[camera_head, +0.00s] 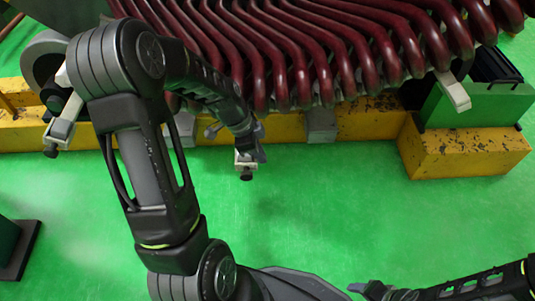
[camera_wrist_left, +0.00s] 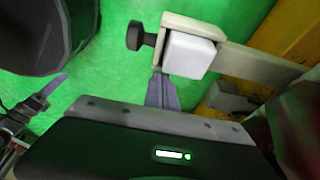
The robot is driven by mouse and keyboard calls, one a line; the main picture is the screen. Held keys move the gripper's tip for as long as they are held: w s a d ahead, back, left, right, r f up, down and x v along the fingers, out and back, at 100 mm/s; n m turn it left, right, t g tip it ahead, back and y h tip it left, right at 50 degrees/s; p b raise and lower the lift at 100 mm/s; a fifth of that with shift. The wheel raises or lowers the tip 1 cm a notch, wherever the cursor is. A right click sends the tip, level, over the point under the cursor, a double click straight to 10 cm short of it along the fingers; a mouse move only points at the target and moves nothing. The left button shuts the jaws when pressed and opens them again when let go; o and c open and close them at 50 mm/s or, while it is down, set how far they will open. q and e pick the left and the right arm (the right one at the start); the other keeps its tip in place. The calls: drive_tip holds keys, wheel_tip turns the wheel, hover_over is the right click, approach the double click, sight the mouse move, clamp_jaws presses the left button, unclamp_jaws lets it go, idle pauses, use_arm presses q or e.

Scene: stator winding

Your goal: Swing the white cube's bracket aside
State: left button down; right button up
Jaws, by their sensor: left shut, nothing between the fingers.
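The white cube (camera_wrist_left: 188,55) sits in a beige bracket (camera_wrist_left: 262,66) with a black knob (camera_wrist_left: 140,37) in the left wrist view. In the head view the bracket (camera_head: 243,163) hangs below the coil ends, its knob (camera_head: 246,174) lowest; the cube is hard to make out there. My left gripper (camera_wrist_left: 162,92) is shut and empty, its fingertips close beside the cube and bracket; I cannot tell whether they touch. In the head view the left gripper (camera_head: 259,142) is beside the bracket. My right gripper (camera_head: 384,292) is partly visible at the bottom edge, its jaw state unclear.
Dark red coil bars (camera_head: 300,60) overhang the top. Behind the bracket runs a worn yellow beam (camera_head: 360,120). Similar brackets hang at left (camera_head: 60,130) and right (camera_head: 453,92). A green box (camera_head: 475,105) stands on the beam's right end. The green floor in front is clear.

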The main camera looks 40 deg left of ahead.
idle(0.3)
use_arm(q)
drive_tip(key=s+a+m+b, duration=0.1)
drive_tip(key=s+a+b, duration=0.1)
drive_tip(key=s+a, duration=0.3)
drive_tip(key=s+a+m+b, duration=0.1)
drive_tip(key=s+a, duration=0.4)
drive_tip(key=a, duration=0.6)
drive_tip(key=shift+a+m+g+b, duration=0.4)
drive_tip(key=shift+b, duration=0.4)
use_arm(e)
drive_tip(key=f, duration=0.5)
drive_tip(key=shift+w, duration=0.4)
use_arm(q)
drive_tip(key=shift+d, duration=0.1)
